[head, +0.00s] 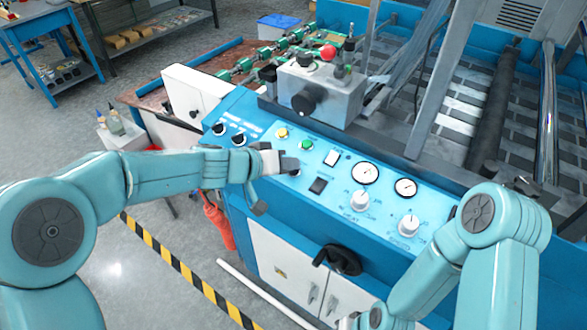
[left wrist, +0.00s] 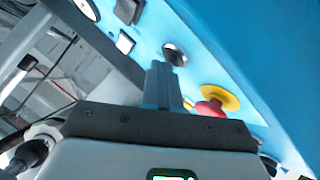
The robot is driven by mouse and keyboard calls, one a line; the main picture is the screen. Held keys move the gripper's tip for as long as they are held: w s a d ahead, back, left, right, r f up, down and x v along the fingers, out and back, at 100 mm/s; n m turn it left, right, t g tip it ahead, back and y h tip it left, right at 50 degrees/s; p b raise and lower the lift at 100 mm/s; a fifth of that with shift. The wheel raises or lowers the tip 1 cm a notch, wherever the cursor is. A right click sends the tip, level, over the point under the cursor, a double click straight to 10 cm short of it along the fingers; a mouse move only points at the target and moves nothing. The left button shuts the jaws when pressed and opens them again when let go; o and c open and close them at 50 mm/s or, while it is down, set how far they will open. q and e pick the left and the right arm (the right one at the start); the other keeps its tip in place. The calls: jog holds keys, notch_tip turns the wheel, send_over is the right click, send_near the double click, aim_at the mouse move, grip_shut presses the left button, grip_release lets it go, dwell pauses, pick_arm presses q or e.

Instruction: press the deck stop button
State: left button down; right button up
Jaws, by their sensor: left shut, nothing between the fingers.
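My left gripper (head: 290,166) is shut and empty over the blue control panel (head: 330,205), among its buttons. In the left wrist view its closed fingers (left wrist: 163,78) point at a dark round button with a bright rim (left wrist: 175,54); the tips overlap its lower edge, and I cannot tell whether they touch. A red mushroom button on a yellow collar (left wrist: 212,102) is beside the fingers; the gripper seems to hide it in the head view. A green button (head: 306,145) and a yellow button (head: 282,133) lie just beyond the gripper. I cannot read which is deck stop.
A white square button (head: 333,158), a black switch (head: 317,186), gauges (head: 365,172) and white knobs (head: 360,200) lie to the right. A grey box (head: 322,90) with a red knob (head: 327,51) stands behind. My right arm is at the lower right.

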dwell(0.5)
pick_arm(q)
jog(key=shift+s+a+r+p, duration=0.15)
jog(key=shift+r+p, duration=0.2)
jog(key=shift+r, duration=0.4)
jog(key=r+p, duration=0.2)
jog(key=r, duration=0.1)
jog(key=s+r+p, duration=0.1)
jog(key=r, duration=0.1)
jog(key=shift+a, duration=0.3)
jog(key=shift+f, duration=0.1)
dwell(0.5)
